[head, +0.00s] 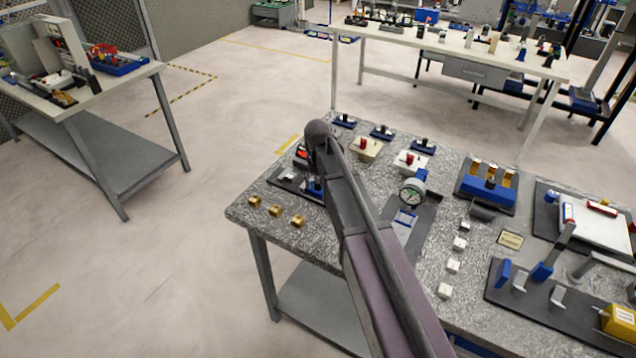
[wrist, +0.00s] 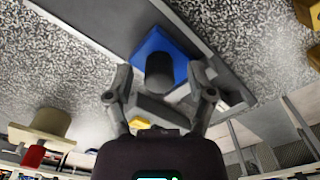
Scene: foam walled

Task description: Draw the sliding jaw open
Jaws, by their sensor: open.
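In the wrist view, a blue block (wrist: 152,42) with a black round knob (wrist: 160,70) sits on a dark base plate (wrist: 105,22); it looks like the sliding jaw. My gripper (wrist: 161,82) is open, with one finger on each side of the knob. I cannot tell whether the fingers touch it. Light grey parts show by the right finger, partly hidden. In the head view, the fixture's dark plate (head: 284,180) lies near the table's far left corner. My arm covers much of it and hides the gripper there.
Several brass pieces (head: 276,210) lie at the speckled table's left edge. A cream block with a red knob (head: 366,145) stands right of my arm, with a round gauge (head: 412,191) nearer. White cubes (head: 453,266) and other fixtures fill the right side.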

